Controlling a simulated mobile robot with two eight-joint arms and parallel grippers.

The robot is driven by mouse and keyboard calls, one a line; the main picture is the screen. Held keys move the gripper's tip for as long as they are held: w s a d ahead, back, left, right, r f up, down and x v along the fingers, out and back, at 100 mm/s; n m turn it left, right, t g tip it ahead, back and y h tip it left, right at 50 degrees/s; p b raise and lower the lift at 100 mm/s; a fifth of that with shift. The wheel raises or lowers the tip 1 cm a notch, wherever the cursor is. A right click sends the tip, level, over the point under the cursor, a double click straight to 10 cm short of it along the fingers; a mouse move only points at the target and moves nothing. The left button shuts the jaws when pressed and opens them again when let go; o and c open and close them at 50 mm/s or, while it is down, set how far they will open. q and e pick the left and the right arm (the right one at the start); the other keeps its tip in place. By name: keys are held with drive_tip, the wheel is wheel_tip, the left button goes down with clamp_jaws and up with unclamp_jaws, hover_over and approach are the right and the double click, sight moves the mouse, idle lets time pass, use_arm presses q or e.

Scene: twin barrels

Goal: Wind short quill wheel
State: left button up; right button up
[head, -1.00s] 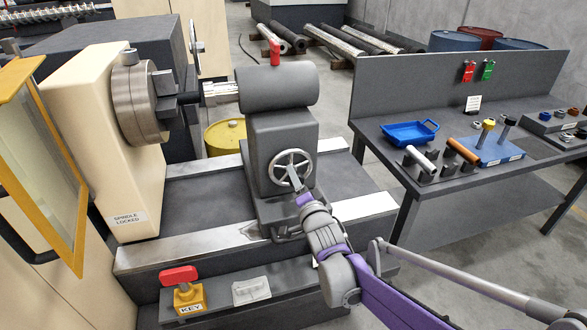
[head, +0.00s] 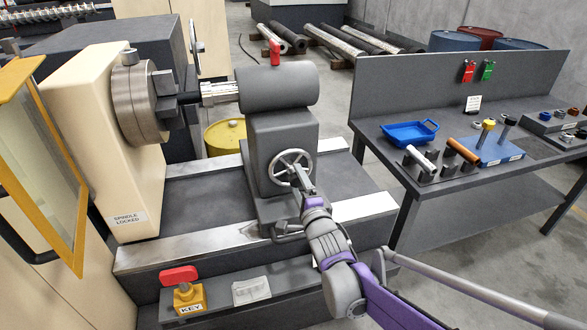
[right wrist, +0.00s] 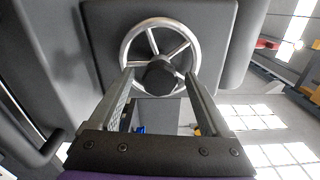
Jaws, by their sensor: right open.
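The quill wheel (head: 282,153) is a silver spoked handwheel on the front of the grey tailstock (head: 282,130). In the right wrist view the wheel (right wrist: 126,42) fills the upper middle. A dark round knob (right wrist: 159,77) stands out toward the camera over its lower half. My right gripper (head: 298,178) is at the lower right of the wheel in the head view. In the right wrist view the gripper (right wrist: 158,82) is open, with one finger on each side of the knob. I cannot tell whether either finger touches it. My left gripper is not in view.
A silver quill (head: 220,92) runs from the tailstock toward the chuck (head: 137,100). A red lever (head: 275,52) tops the tailstock. A red-handled key (head: 180,276) stands at the front. A bench (head: 440,187) with a blue tray (head: 408,133) is at the right.

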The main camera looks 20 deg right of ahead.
drive_tip(key=shift+s+d, duration=0.1)
drive_tip(key=shift+s, duration=2.45)
drive_tip(key=s+f+n+g+p, duration=0.3)
drive_tip(key=s+n+g, duration=0.3)
drive_tip(key=s, duration=0.8)
drive_tip(key=s+f+n+g+p, duration=0.4)
drive_tip(key=s+f+n+g, duration=0.1)
drive_tip(key=s+n, duration=0.7)
drive_tip(key=s+g, duration=0.1)
drive_tip(key=s, duration=0.1)
drive_tip(key=shift+s+n+g+h, duration=0.3)
drive_tip(key=shift+s+n, duration=0.05)
drive_tip(key=shift+n, duration=0.05)
drive_tip(key=shift+d+f, duration=0.1)
